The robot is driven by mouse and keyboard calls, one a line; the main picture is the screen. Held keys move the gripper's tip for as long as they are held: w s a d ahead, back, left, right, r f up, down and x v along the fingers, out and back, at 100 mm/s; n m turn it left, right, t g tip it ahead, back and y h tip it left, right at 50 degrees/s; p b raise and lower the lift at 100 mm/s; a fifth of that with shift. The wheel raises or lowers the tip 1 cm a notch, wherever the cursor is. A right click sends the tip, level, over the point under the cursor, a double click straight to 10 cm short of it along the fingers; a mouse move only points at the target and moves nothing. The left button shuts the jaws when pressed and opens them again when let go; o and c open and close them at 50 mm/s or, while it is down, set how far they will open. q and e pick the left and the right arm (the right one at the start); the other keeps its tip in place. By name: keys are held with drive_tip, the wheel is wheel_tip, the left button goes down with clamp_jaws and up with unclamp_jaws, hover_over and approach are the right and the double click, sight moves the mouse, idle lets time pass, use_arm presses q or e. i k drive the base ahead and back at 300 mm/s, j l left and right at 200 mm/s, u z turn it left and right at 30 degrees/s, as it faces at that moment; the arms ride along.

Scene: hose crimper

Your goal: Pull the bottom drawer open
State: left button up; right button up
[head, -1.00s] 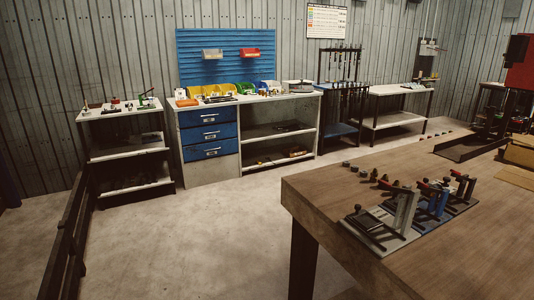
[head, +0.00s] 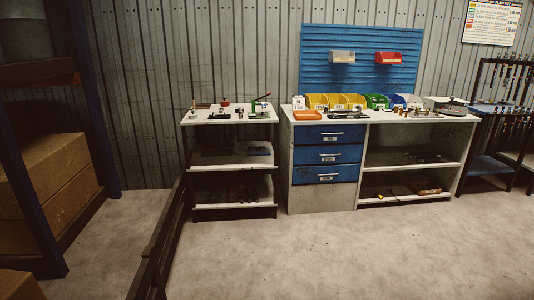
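A workbench (head: 368,118) stands against the far wall in the head view, with three blue drawers stacked in its left part. The bottom drawer (head: 340,174) is flush with the front and looks closed. It has a pale horizontal handle and a small label. The middle drawer (head: 342,153) and top drawer (head: 343,134) above it also look closed. Neither of my grippers shows in the head view, and the drawers are some way off across the floor.
A shelf cart (head: 232,163) stands left of the workbench. A dark low rail (head: 162,240) runs along the floor left of centre. A rack with boxes (head: 35,190) fills the left side. Open concrete floor (head: 350,255) lies before the drawers.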

sight(349, 172)
drive_tip(key=i+z, duration=0.1)
drive_tip(key=i, duration=0.55)
drive_tip(key=i+z, duration=0.15)
drive_tip(key=i, duration=0.5)
drive_tip(key=i+j+z, duration=0.1)
drive_tip(key=i, duration=0.6)
